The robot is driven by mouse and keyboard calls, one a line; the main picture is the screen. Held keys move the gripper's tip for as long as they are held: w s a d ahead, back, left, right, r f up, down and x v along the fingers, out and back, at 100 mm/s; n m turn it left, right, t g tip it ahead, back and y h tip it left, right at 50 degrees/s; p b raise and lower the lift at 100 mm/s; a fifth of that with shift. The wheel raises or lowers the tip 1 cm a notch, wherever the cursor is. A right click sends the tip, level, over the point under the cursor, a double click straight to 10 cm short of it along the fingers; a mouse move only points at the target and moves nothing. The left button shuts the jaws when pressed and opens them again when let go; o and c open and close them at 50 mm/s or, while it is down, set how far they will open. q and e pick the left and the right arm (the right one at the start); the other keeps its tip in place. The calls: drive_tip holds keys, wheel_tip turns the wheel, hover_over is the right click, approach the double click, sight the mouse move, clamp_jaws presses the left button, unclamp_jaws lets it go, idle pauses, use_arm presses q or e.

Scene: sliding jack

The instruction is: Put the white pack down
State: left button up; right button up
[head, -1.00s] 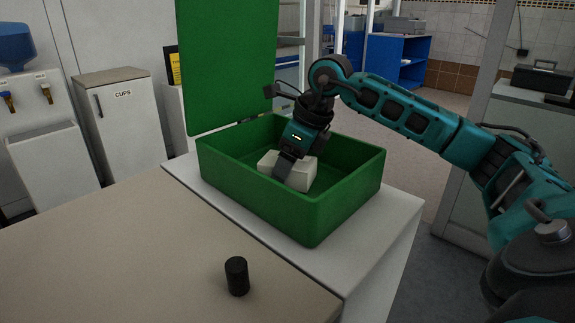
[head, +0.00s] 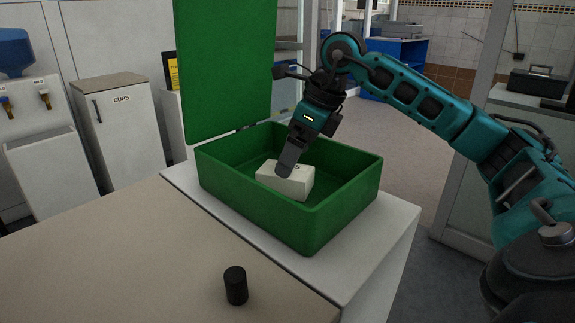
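The white pack (head: 290,185) is inside the green box (head: 315,235), seemingly on its floor; the underside is hidden by the front wall. My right gripper (head: 289,160) points down over the pack from above. Its near finger overlaps the pack's top edge in the head view. Only one finger shows clearly, so I cannot tell whether the gripper is open or shut, or whether it touches the pack. My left gripper is not in view.
The box's lid (head: 222,70) stands open at the back left. A white stand (head: 375,260) bears the box. A black cylinder (head: 236,286) stands on the beige table (head: 130,255) at the front. The rest of the visible tabletop is clear.

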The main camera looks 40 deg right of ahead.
drive_tip(key=p+v, duration=0.1)
drive_tip(key=v, duration=0.5)
drive_tip(key=shift+r, duration=0.25)
drive_tip(key=shift+s, duration=0.1)
